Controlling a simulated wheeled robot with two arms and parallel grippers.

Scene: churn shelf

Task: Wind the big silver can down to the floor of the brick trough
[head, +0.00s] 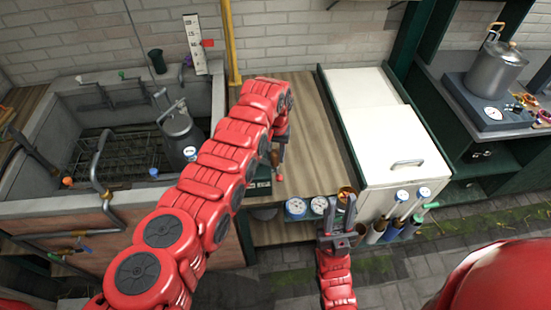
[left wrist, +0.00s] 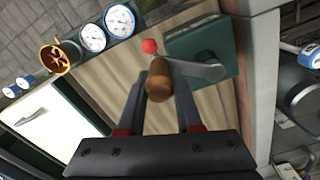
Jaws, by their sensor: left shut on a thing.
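The big silver can (head: 178,127) is upright inside the brick trough (head: 50,208), near its right side; my left arm stands partly in front of it. I cannot tell whether its base touches the trough floor. A dark green winch box (left wrist: 205,50) sits at the counter edge, with a grey crank arm (left wrist: 205,71) and brown wooden handle (left wrist: 158,82). My left gripper (head: 277,160) is shut on that handle, which lies between its fingers in the left wrist view (left wrist: 158,92). My right gripper (head: 338,213) is open and empty in front of the counter.
A metal grate (head: 110,155) lies in the trough, with pipes around it. A marked scale (head: 195,45) with a red pointer (head: 208,43) stands behind. Round gauges (head: 296,207) line the counter front. A white chest (head: 395,140) stands at right, a steel pot (head: 495,70) beyond.

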